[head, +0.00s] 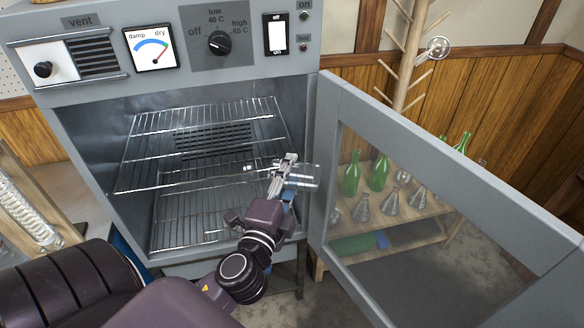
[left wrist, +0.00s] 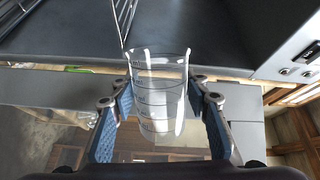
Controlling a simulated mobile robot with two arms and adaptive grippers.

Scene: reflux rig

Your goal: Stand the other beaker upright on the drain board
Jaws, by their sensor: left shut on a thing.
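My left gripper (head: 284,176) is in front of the open drying cabinet, near the front edge of its upper wire shelf. It is shut on a clear glass beaker (left wrist: 158,92), whose faint outline also shows at the gripper in the head view. In the left wrist view the beaker has graduation marks and sits between the two blue finger pads, its rim towards the top of the picture. Its exact tilt is hard to tell. I cannot pick out a drain board or a second beaker. My right gripper is not in view.
The drying cabinet (head: 190,75) has an upper wire shelf (head: 150,160) and a lower one (head: 185,225). Its glazed door (head: 330,190) stands open to the right. Behind its pane, green bottles (head: 378,172) and several flasks (head: 390,202) stand on a wooden rack. A coiled glass tube (head: 25,212) is at left.

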